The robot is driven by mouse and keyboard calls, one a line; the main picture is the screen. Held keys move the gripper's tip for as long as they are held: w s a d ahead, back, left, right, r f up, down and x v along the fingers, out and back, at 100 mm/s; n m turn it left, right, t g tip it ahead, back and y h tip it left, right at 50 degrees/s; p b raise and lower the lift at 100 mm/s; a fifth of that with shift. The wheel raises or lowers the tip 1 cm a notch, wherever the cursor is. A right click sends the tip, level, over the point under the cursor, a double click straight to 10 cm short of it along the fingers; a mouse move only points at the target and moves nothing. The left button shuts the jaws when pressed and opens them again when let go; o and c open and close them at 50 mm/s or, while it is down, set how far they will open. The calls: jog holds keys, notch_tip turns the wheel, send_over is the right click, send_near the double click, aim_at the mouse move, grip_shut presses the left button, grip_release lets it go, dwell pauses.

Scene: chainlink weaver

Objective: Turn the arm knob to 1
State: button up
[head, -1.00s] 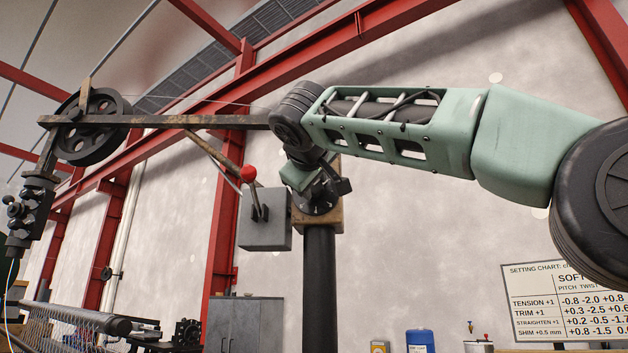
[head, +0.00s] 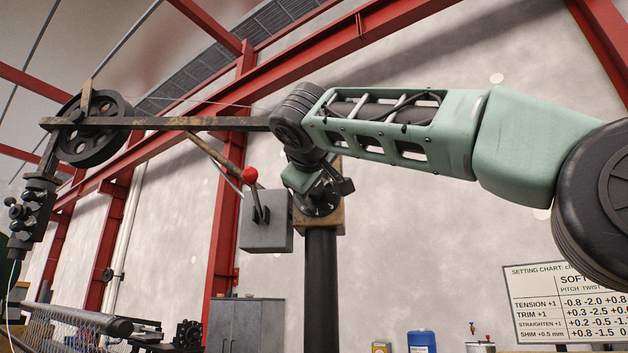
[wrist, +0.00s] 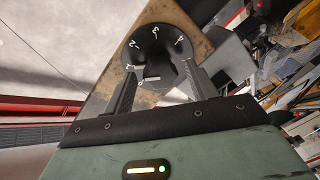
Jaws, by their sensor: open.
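The arm knob (wrist: 156,72) shows in the wrist view as a dark grip in the middle of a round black dial (wrist: 157,38) with white numerals around its rim. The numerals are small and tilted, and I cannot tell for sure which one the knob points at. My gripper (wrist: 157,67) is open, with one finger on each side of the knob. I cannot tell whether the fingers touch it. In the head view the dial (head: 318,208) sits on a brown block on a black post (head: 320,280), partly hidden by my wrist.
A grey box (head: 265,232) with a red-topped lever (head: 250,175) stands just left of the dial. A rusty beam (head: 180,122) runs left to a dark pulley wheel (head: 92,128). A setting chart (head: 565,303) is at the lower right.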

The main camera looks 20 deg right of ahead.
jog(key=b+v, duration=0.4)
jog(key=v, duration=1.3)
jog(key=shift+s, duration=0.2)
jog(key=w+a+f+n+g+y+b, duration=0.1)
jog(key=w+a+f+n+y, duration=0.2)
jog(key=f, duration=0.5)
jog(key=w+a+f+n+g+y+b, duration=0.1)
jog(key=w+a+f+n, duration=0.1)
jog(key=a+f, duration=0.45)
notch_tip(320, 180, down, 25)
jog(key=s+n+g+y+b, duration=0.2)
jog(key=n+g, duration=0.1)
jog(key=g, duration=0.2)
jog(key=s+d+f+m+g, duration=0.2)
jog(key=s+f, duration=0.4)
jog(key=f, duration=0.5)
jog(key=s+d+f+m+g+y+b, duration=0.1)
jog(key=s+d+f+g, duration=0.3)
jog(key=f, duration=0.6)
jog(key=s+d+f+m+g+b, duration=0.1)
jog(key=s+d+f+m+g, duration=0.1)
jog(key=s+f, duration=0.7)
notch_tip(320, 180, down, 3)
jog(key=d+m, duration=0.1)
jog(key=d, duration=0.1)
jog(key=shift+d+r+g+y, duration=0.15)
jog(key=shift+d+g+y, duration=0.15)
jog(key=shift+d+g, duration=0.1)
